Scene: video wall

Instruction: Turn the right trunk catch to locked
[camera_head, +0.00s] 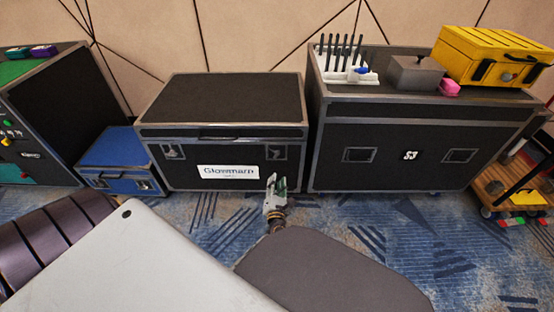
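The black trunk (222,100) with grey edges stands against the wall in the middle of the head view, its lid down. A white label reading "Glowmarp" (228,172) is on its front. The right trunk catch (275,152) is on the front, right of the label's top; its lock position is too small to read. The left catch (173,152) is on the other side. My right gripper is out of view.
A blue case (118,158) stands left of the trunk. A larger black case (412,154) stands close on the right, bearing a white rack with black sticks (345,66) and a yellow case (490,55). A wooden cart (515,190) is far right. Patterned carpet (440,225) lies open in front.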

